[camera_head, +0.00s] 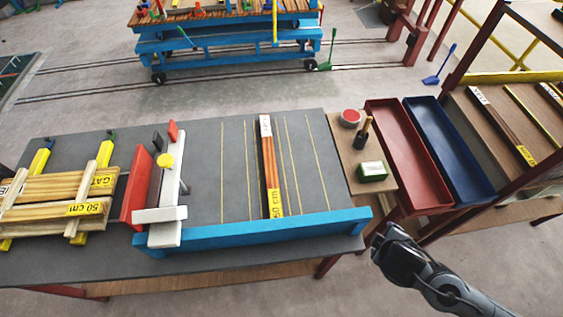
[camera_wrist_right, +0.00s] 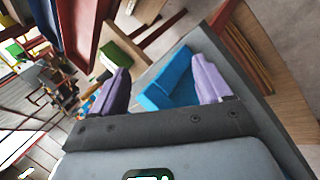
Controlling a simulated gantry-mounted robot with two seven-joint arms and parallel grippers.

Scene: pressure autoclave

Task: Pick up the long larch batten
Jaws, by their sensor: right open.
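A long reddish-brown batten (camera_head: 268,165) with a white far end and a yellow "50 cm" label at its near end lies on the grey table between thin yellow lines. Its near end is close to the blue rail (camera_head: 270,231). Other labelled battens (camera_head: 500,118) lie on the right-hand rack; I cannot read which wood they are. My right gripper (camera_head: 385,238) is off the table's front right corner, apart from the battens. In the right wrist view its two purple fingers (camera_wrist_right: 163,88) are spread and empty. My left gripper is not in view.
A white clamp-like fixture (camera_head: 165,205) and red block (camera_head: 137,188) stand left of the batten. Pale timber (camera_head: 60,188) lies further left. A green box (camera_head: 371,171), red tray (camera_head: 405,150) and blue tray (camera_head: 445,145) are at right. The table around the batten is clear.

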